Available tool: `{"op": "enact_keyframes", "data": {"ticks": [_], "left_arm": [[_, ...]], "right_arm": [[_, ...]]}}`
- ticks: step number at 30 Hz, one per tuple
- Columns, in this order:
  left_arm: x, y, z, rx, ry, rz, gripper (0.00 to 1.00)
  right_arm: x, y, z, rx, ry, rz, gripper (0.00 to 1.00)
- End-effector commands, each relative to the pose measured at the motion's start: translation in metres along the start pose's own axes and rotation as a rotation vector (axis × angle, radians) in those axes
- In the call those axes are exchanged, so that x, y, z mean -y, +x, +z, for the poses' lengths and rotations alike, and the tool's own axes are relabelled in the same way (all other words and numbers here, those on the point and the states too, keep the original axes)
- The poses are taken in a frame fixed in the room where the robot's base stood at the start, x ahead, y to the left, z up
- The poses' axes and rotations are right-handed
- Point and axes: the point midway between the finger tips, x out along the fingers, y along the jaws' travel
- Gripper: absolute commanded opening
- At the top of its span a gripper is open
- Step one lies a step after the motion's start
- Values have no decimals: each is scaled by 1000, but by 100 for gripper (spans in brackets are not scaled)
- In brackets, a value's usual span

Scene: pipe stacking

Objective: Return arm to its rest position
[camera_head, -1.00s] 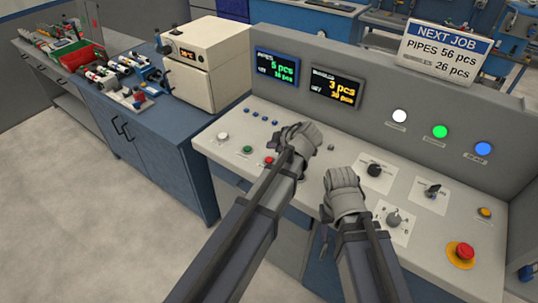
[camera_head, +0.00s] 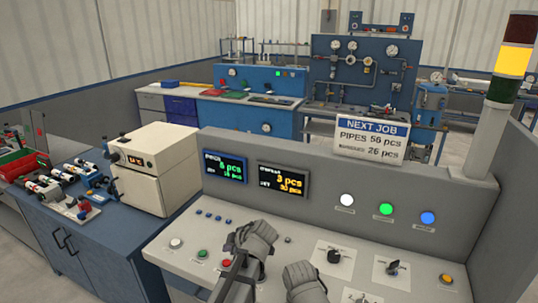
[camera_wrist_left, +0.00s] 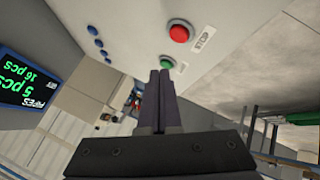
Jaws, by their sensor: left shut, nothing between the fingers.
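My left gripper (camera_head: 233,245) hangs over the left part of the grey control console (camera_head: 180,270), among its buttons. In the left wrist view its two dark fingers (camera_wrist_left: 160,78) are shut together with nothing between them. The red stop button (camera_wrist_left: 179,32) and the green button (camera_wrist_left: 167,63) lie beyond the fingertips there. My right arm's grey wrist (camera_head: 303,280) is at the bottom of the head view, right of the left one. Its fingers cannot be made out.
Black knobs (camera_head: 334,256) and a yellow button (camera_head: 446,280) are on the console to the right. The display panel (camera_head: 283,180) and lit lamps (camera_head: 386,209) stand behind. A cream oven (camera_head: 155,168) and blue bench (camera_head: 95,245) are at left. A signal tower (camera_head: 497,115) rises at right.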

Motion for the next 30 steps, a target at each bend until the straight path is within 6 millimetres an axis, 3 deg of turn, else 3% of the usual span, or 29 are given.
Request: {"op": "enact_keyframes", "data": {"ticks": [10, 18, 24, 30], "left_arm": [[99, -42, 44, 281, 792, -121, 0], [174, -87, 74, 600, 1460, -44, 0], [208, -111, 86, 765, 1772, 68, 0], [218, -119, 90, 821, 1881, 121, 0]], "right_arm": [[0, 0, 0, 0, 0, 0, 50], [0, 0, 0, 0, 0, 0, 50], [0, 0, 0, 0, 0, 0, 50], [0, 0, 0, 0, 0, 0, 50]]}}
